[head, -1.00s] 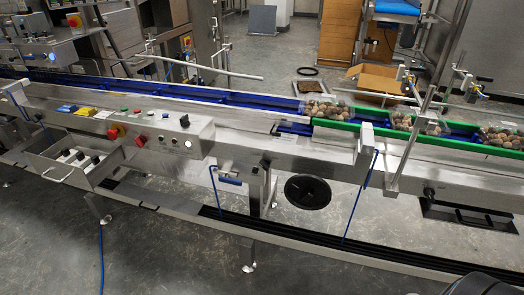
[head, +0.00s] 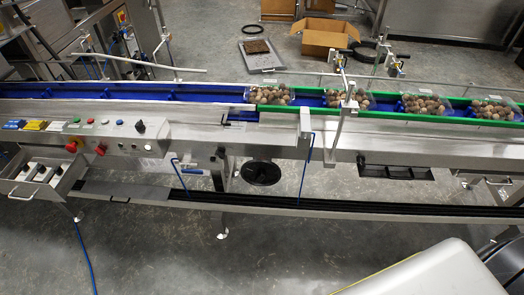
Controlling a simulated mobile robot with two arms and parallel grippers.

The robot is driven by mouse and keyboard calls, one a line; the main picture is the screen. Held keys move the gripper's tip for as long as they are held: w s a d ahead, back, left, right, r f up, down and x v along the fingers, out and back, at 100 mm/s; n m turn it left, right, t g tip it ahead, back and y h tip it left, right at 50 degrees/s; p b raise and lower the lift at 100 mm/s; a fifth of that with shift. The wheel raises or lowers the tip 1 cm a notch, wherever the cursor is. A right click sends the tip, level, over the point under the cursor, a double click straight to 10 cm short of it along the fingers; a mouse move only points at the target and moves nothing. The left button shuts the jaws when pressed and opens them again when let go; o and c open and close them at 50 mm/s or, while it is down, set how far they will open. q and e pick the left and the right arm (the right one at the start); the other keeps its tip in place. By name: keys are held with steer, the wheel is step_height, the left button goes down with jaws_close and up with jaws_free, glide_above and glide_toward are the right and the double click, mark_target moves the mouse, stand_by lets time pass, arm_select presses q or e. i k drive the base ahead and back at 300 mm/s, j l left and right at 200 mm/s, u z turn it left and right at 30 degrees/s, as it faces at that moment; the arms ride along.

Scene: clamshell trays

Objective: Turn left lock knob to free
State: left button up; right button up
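Neither of my grippers shows in the head view. A small black knob (head: 220,153) sits on the front of the steel conveyor frame, left of the middle. Another black knob (head: 361,160) sits on the frame further right. I cannot tell for certain which one is the left lock knob, or whether either is locked or free. A black selector knob (head: 140,126) stands on the control panel at the left.
Clear clamshell trays (head: 270,95) of brown round items sit on the blue belt (head: 190,94), between green rails. An open cardboard box (head: 325,38) lies behind. A pale panel (head: 430,272) fills the lower right. The floor in front is otherwise mostly clear.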

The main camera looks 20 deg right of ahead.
mark_target(221, 152)
steer(key=i+j+z, duration=0.2)
steer(key=j+z, duration=0.25)
steer(key=i+j+z, duration=0.2)
steer(key=z, duration=0.2)
steer(key=i+j+z, duration=0.1)
steer(key=j+z, duration=0.35)
